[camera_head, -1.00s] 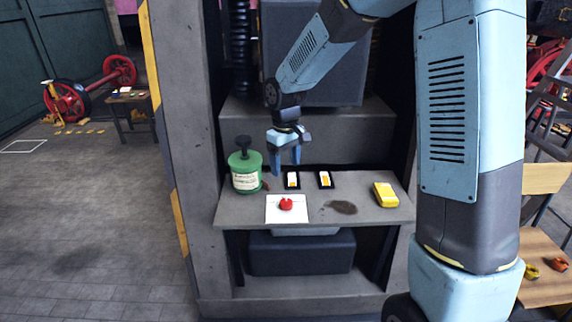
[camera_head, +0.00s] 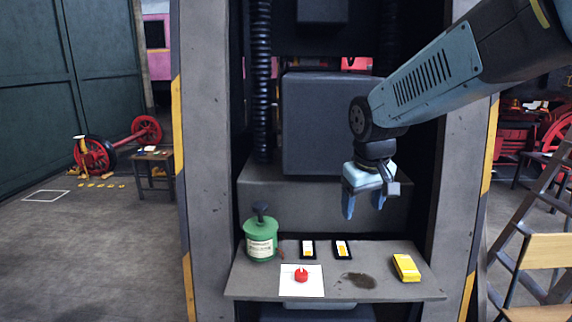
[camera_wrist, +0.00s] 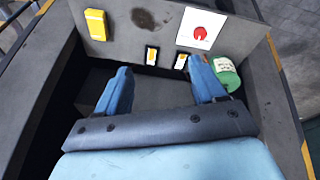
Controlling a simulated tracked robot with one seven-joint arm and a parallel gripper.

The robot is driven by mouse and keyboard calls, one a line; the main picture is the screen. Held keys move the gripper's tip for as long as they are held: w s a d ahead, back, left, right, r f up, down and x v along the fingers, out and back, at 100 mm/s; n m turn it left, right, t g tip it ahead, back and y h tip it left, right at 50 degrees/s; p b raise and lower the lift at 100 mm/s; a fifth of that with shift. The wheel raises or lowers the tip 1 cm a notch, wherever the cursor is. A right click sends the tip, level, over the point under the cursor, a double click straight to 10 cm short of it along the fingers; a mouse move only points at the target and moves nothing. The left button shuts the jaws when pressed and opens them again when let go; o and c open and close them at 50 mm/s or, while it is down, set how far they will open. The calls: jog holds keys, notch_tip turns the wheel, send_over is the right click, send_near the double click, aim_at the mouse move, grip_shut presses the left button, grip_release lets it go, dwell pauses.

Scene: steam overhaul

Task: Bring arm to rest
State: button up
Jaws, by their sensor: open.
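My gripper (camera_head: 363,203) is open and empty, pointing down in the air above the back of a grey shelf (camera_head: 325,290). In the wrist view its two blue fingers (camera_wrist: 163,90) are spread wide with nothing between them. On the shelf stand a green can with a dark top (camera_head: 260,240) at the left and a red round piece on a white square (camera_head: 301,276). Two small black-framed cards (camera_head: 308,250) (camera_head: 342,250) lie behind it. A yellow box (camera_head: 406,267) lies at the right. My arm reaches in from the upper right.
Grey posts with yellow-striped edges (camera_head: 205,160) flank the shelf bay. A dark grey block (camera_head: 325,125) stands behind my gripper. Red wheels (camera_head: 95,155) and open floor lie at the left.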

jog(key=s+d+r+m+t, duration=0.1)
jog(key=s+d+r, duration=0.1)
jog(key=s, duration=0.5)
jog(key=s+d+r+m+t, duration=0.1)
jog(key=s+d+r+m, duration=0.1)
jog(key=s+d, duration=0.2)
jog(key=s, duration=0.3)
jog(key=shift+d+r+m+t, duration=0.15)
jog(key=shift+d+m+t, duration=0.15)
jog(key=shift+d, duration=0.05)
